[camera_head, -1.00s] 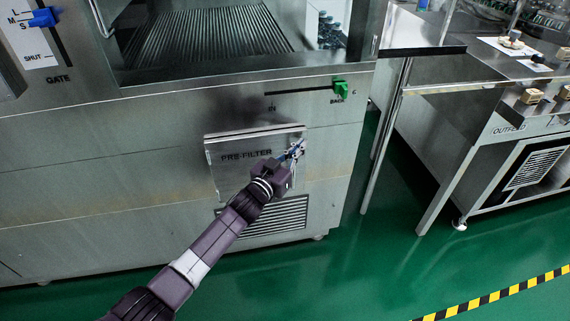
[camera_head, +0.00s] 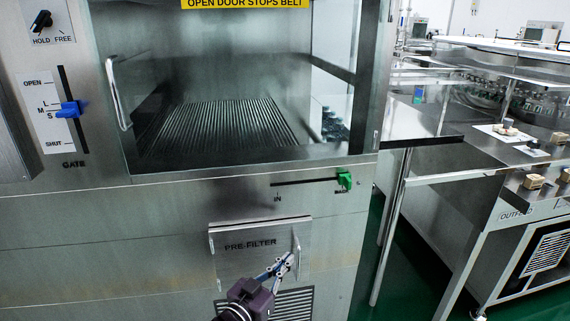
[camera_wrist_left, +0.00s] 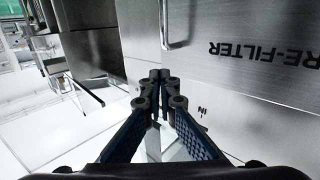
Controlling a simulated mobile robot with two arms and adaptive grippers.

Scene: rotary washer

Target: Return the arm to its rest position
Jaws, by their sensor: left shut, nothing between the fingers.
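My left gripper (camera_head: 284,262) is low in the head view, in front of the pre-filter panel (camera_head: 232,262) and close to the panel's handle at its right edge. In the left wrist view the left gripper (camera_wrist_left: 160,78) has its fingertips together with nothing between them. The panel (camera_wrist_left: 240,40) fills the upper right there, and its bar handle (camera_wrist_left: 164,28) stands just beyond the fingertips, apart from them in the picture. Most of my left arm is below the head view. My right gripper is not in view.
The washer carries a blue gate lever (camera_head: 68,109) at left and a green slider (camera_head: 345,180) at right. An outfeed table (camera_head: 530,185) with small blocks stands at right. Green floor (camera_head: 400,285) shows between the washer and the table.

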